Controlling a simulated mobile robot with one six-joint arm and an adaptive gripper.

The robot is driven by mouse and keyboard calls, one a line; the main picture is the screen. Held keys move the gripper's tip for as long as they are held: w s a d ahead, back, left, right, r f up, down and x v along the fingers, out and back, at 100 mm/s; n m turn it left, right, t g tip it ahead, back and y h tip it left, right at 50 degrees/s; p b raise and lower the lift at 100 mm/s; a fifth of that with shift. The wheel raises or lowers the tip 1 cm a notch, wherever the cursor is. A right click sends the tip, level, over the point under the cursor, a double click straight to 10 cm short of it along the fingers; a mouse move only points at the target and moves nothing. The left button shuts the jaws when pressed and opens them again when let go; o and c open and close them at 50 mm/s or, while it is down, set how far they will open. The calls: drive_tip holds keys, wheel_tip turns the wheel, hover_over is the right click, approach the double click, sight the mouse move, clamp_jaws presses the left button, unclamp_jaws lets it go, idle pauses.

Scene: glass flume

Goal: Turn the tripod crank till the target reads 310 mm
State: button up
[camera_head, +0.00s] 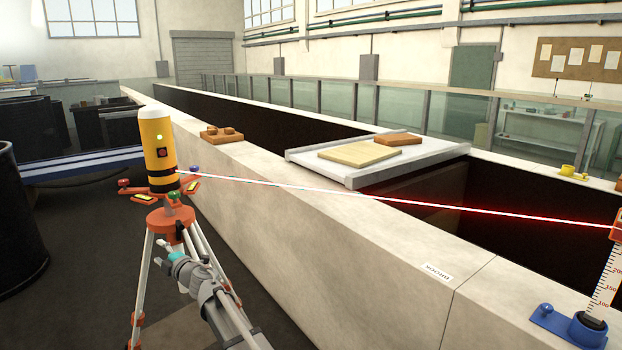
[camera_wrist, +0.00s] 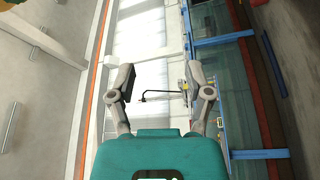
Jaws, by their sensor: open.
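A yellow and black laser level (camera_head: 158,150) stands upright on a tripod (camera_head: 172,222) with an orange head and white legs. A red beam runs from it to an orange target (camera_head: 617,229) on a white staff (camera_head: 606,285) at the right edge. I cannot make out the crank in the head view. My gripper is beside the tripod's upper legs. In the wrist view my gripper (camera_wrist: 158,78) is open. A thin dark bent rod (camera_wrist: 160,93) shows between the fingers; I cannot tell what it is.
The long flume wall (camera_head: 330,215) runs beside the tripod. A grey plate (camera_head: 340,178) with a board and a brown block bridges the channel. A blue staff base (camera_head: 560,322) stands on the wall at right. A dark drum (camera_head: 15,230) stands at left.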

drive_tip(key=w+d+f+m+t+h, duration=0.1)
drive_tip(key=w+d+m+t+h, duration=0.3)
drive_tip(key=d, duration=0.6)
drive_tip(key=w+d+f+m+t+h, duration=0.1)
drive_tip(key=w+d+m+t+h, duration=0.2)
drive_tip(key=d+m, duration=0.5)
drive_tip(key=s+d+f+m+g+h, duration=0.1)
drive_tip(key=d+f+m+h, duration=0.15)
drive_tip(key=d, duration=0.55)
drive_tip(key=s+d+f+m+g+h, duration=0.1)
drive_tip(key=d+f+m+g+h, duration=0.1)
drive_tip(key=d+h, duration=0.35)
drive_tip(key=d+f+m+g+h, duration=0.1)
drive_tip(key=d+f+m+h, duration=0.1)
drive_tip(key=d, duration=0.8)
drive_tip(key=s+d+f+m+g+h+p, duration=0.15)
drive_tip(key=s+d+f+m+g, duration=0.5)
drive_tip(key=s+d, duration=0.65)
drive_tip(key=s+d+f+g+y, duration=0.1)
drive_tip(key=s+d+f+g, duration=0.1)
drive_tip(key=s, duration=0.5)
drive_tip(key=s+d+f+m+g+y, duration=0.1)
drive_tip(key=s+d+g, duration=0.3)
drive_tip(key=s, duration=0.4)
drive_tip(key=shift+f+g, duration=0.35)
drive_tip(key=shift+f, duration=0.05)
drive_tip(key=shift+w, duration=0.1)
